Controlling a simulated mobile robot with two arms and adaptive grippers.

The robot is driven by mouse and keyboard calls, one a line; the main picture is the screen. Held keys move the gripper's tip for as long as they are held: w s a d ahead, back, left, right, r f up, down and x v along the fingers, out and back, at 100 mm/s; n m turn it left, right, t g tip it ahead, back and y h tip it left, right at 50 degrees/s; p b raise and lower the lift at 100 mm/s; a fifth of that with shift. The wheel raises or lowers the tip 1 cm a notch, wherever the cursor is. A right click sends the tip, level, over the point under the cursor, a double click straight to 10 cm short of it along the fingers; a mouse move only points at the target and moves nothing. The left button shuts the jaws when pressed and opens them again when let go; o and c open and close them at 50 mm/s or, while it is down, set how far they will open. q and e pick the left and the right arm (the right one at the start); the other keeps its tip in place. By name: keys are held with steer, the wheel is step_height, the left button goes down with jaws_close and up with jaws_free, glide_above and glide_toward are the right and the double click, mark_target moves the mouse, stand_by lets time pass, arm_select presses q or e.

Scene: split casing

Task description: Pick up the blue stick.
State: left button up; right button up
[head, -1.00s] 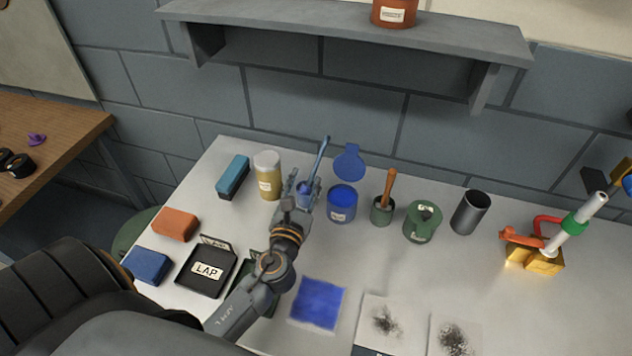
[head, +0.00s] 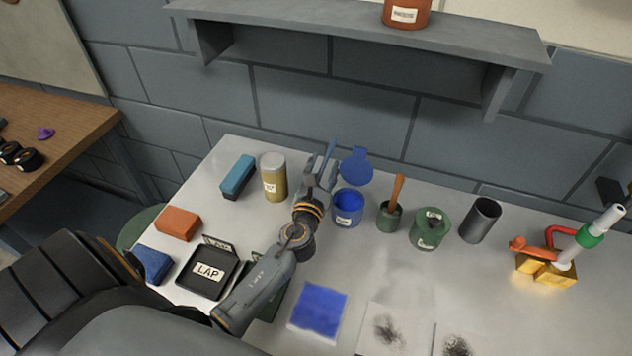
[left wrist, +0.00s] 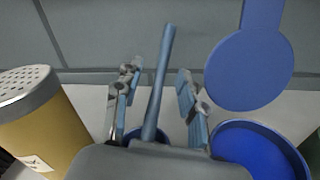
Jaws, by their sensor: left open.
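The blue stick (left wrist: 158,85) stands tilted in a small blue pot (left wrist: 150,134), most of which is hidden behind my gripper. In the head view only the upper part of the blue stick (head: 331,150) shows. My left gripper (head: 320,172) is open at the stick. In the left wrist view the two fingers of my left gripper (left wrist: 155,88) stand on either side of the stick, with a gap visible on each side. My right gripper is not in view.
A shaker can (head: 273,177) stands close left of my gripper. A blue tub (head: 348,220) with its raised lid (head: 356,166) stands close right. A green pot with an orange-brown stick (head: 390,217) is further right. A shelf (head: 350,30) hangs above the back.

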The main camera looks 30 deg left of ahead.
arm_select(q)
jaws_close()
steer(key=shift+r, duration=0.1)
